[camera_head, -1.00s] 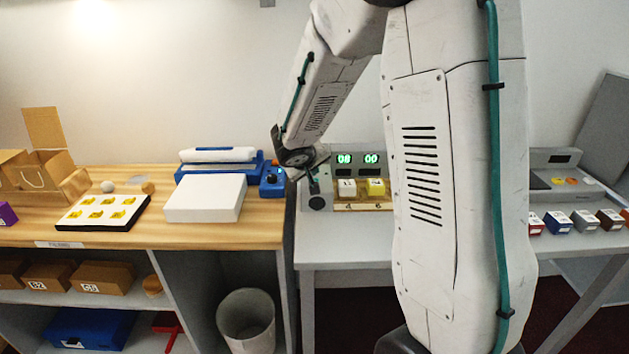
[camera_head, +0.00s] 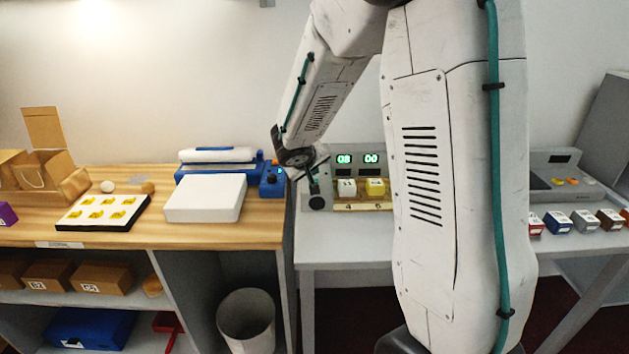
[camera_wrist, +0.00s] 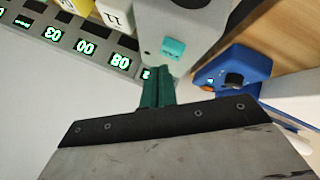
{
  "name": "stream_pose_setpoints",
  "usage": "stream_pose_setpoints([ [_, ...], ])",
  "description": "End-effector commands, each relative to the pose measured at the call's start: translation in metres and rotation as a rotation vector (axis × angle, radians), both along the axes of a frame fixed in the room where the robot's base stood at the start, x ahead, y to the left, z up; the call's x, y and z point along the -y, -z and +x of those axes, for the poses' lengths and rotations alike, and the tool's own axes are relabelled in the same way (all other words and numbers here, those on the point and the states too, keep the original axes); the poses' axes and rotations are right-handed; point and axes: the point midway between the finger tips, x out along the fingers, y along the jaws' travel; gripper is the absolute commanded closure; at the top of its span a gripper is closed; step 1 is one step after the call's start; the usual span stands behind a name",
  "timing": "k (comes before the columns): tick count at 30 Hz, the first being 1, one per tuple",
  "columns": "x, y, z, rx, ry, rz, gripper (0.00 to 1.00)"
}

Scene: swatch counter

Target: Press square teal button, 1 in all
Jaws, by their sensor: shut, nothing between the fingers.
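The square teal button (camera_wrist: 173,48) shows in the wrist view on the grey housing of a device with green number displays. My gripper (camera_wrist: 157,82) is shut and empty, its teal fingertips beside the button in that picture, with a gap between them. In the head view my gripper (camera_head: 313,180) hangs at the left end of the grey device (camera_head: 351,150). The teal button cannot be made out there.
The device carries a white block (camera_head: 346,188) and a yellow block (camera_head: 375,187) below its displays. A blue unit with a black knob (camera_wrist: 232,72) stands close by. A white box (camera_head: 205,198) lies on the wooden counter to the left.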

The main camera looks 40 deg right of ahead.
Motion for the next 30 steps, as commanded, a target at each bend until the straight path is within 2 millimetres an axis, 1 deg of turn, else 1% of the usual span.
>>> stream_pose_setpoints([
  [15,-0.0002,0.0003,0.0000,0.000,0.000,0.000,1.00],
  [24,0.0002,0.0087,0.0001,-0.001,0.000,0.000,1.00],
  [30,0.0002,0.0085,0.0001,0.000,0.000,0.000,1.00],
])
